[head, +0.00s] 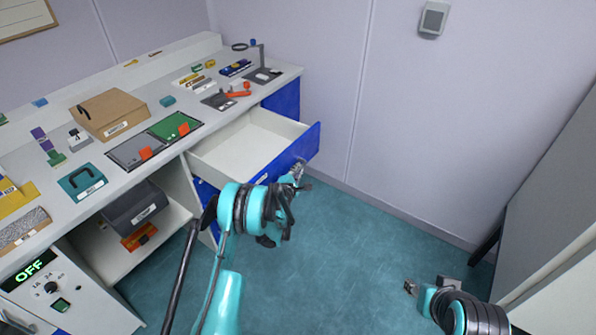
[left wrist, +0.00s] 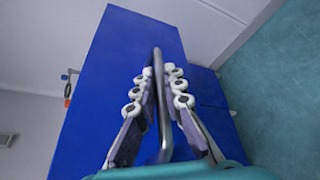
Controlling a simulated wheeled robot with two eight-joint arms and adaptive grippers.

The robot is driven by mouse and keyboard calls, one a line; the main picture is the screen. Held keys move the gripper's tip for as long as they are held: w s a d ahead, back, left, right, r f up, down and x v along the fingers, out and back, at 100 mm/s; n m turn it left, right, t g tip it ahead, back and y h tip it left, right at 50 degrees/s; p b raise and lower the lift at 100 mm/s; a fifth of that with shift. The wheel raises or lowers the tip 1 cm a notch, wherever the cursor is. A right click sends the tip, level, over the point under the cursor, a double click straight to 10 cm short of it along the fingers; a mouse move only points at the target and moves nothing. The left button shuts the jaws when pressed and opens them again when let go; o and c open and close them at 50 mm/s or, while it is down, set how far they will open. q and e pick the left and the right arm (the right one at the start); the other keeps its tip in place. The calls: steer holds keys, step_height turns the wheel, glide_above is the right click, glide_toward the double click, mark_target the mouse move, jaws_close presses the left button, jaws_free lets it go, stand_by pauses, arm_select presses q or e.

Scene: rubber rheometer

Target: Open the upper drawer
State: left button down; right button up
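The upper drawer (head: 248,142) stands pulled far out from the bench on the right, and its white inside looks empty. Its blue front also fills much of the left wrist view (left wrist: 105,95). A grey metal bar handle (left wrist: 163,125) runs across that front. My left gripper (head: 299,170) is at the drawer front. In the left wrist view its fingers (left wrist: 159,78) lie close on both sides of the handle and look shut on it. My right gripper (head: 430,288) is low at the right, over the floor and away from the drawer; its finger opening is unclear.
The bench top (head: 165,174) holds a brown box (head: 110,113), a teal case (head: 82,182), trays and small tools. A dark bin (head: 135,208) sits on the shelf below. Teal floor (head: 350,240) is clear right of the drawer. A grey cabinet (head: 555,190) stands far right.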

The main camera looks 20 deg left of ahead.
arm_select(q)
steer(key=c, duration=1.6)
jaws_free()
steer(key=v, duration=0.7)
steer(key=shift+s, duration=0.25)
steer(key=shift+r, duration=0.1)
